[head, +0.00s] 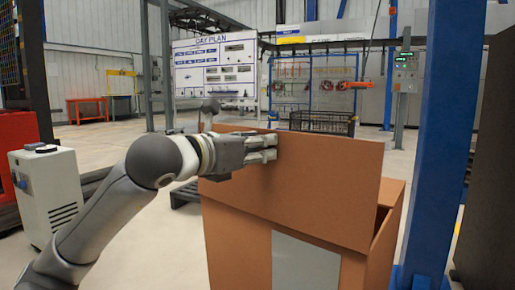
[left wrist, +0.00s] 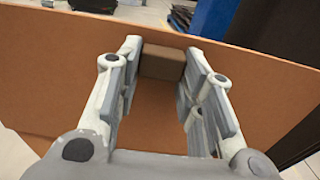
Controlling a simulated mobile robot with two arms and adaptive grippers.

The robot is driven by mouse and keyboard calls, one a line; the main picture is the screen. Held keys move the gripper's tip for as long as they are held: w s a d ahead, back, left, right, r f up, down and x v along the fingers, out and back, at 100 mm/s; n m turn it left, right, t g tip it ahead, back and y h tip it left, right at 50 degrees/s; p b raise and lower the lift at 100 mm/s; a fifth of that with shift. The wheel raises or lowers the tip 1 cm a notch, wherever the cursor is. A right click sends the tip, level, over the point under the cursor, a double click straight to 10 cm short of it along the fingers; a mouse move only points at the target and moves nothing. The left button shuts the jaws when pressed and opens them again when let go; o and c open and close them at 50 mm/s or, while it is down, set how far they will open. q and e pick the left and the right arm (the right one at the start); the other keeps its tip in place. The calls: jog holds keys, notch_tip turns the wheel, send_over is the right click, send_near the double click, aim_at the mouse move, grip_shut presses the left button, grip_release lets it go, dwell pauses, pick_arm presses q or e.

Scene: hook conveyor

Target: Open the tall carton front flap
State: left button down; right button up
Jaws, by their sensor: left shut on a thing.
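The tall brown carton (head: 235,240) stands in front of me, with a grey patch (head: 305,262) on its near face. Its front flap (head: 325,185) is a wide brown panel standing up along the near side, above the carton's right-hand rim. My left gripper (head: 265,147) is at the flap's upper left part. In the left wrist view, its two fingers (left wrist: 160,75) are on either side of a small brown block (left wrist: 162,62) at the top edge of the flap (left wrist: 255,85). The fingertips' exact contact is partly hidden. The flap hides most of the carton's inside. My right gripper is not in view.
A blue post (head: 431,140) stands close to the carton's right, with a dark panel (head: 490,170) beyond it. A pale grey cabinet (head: 48,190) is at the left. A dark wire basket (head: 322,122) is behind the flap. Open floor lies behind the arm.

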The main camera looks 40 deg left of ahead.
pick_arm(q)
jog(key=shift+w+d+f, duration=0.1)
jog(key=shift+d+f, duration=0.05)
jog(key=shift+f, duration=0.4)
dwell(0.4)
jog(key=c, duration=1)
grip_release()
jog(key=shift+w, duration=0.1)
jog(key=shift+o, duration=0.2)
jog(key=shift+r, duration=0.2)
jog(key=s, duration=1.2)
jog(key=shift+r, duration=0.45)
